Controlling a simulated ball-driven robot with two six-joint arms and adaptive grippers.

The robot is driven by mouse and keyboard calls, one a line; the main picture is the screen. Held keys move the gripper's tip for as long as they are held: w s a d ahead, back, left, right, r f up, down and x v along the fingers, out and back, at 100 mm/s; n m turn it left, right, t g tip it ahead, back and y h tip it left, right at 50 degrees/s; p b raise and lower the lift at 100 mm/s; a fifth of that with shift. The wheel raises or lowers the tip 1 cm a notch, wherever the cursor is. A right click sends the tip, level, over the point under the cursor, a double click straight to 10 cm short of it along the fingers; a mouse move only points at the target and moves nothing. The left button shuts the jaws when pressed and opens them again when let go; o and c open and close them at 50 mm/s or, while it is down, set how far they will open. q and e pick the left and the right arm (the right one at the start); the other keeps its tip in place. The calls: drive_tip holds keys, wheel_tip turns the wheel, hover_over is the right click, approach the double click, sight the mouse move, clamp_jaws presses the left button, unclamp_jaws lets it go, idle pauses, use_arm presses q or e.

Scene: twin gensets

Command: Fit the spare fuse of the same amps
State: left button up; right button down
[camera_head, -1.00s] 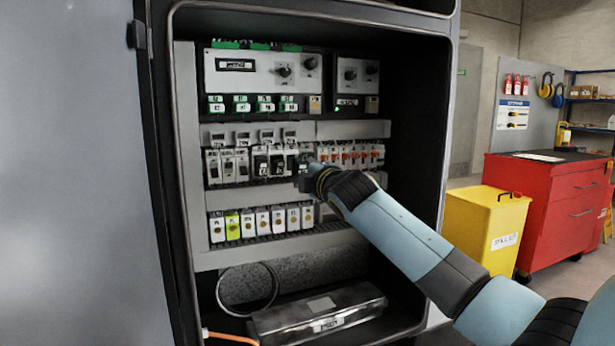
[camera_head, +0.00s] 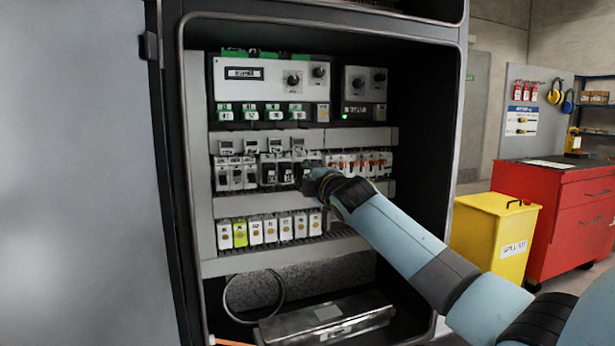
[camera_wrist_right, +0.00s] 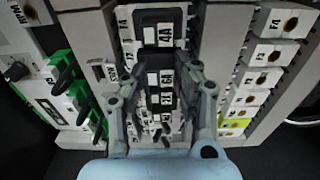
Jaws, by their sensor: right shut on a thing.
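Inside the open cabinet, a row of white and black modules sits on a rail. The black fuse holders (camera_head: 268,171) are partly hidden behind my right gripper (camera_head: 312,181). My left gripper is not in view.
Orange-marked breakers (camera_head: 365,163) adjoin the gripper on the right. Control units with knobs (camera_head: 268,80) sit above. A yellow spill-kit bin (camera_head: 494,231) and red tool cabinet (camera_head: 560,215) stand outside at right.

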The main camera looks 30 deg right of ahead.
drive_tip(key=shift+s+a+r+p, duration=0.1)
drive_tip(key=shift+p, duration=0.3)
drive_tip(key=shift+w+d+p, duration=0.2)
drive_tip(key=shift+w+p, duration=0.15)
drive_tip(key=shift+w, duration=0.35)
idle(2.0)
drive_tip(key=c, duration=0.9)
unclamp_jaws()
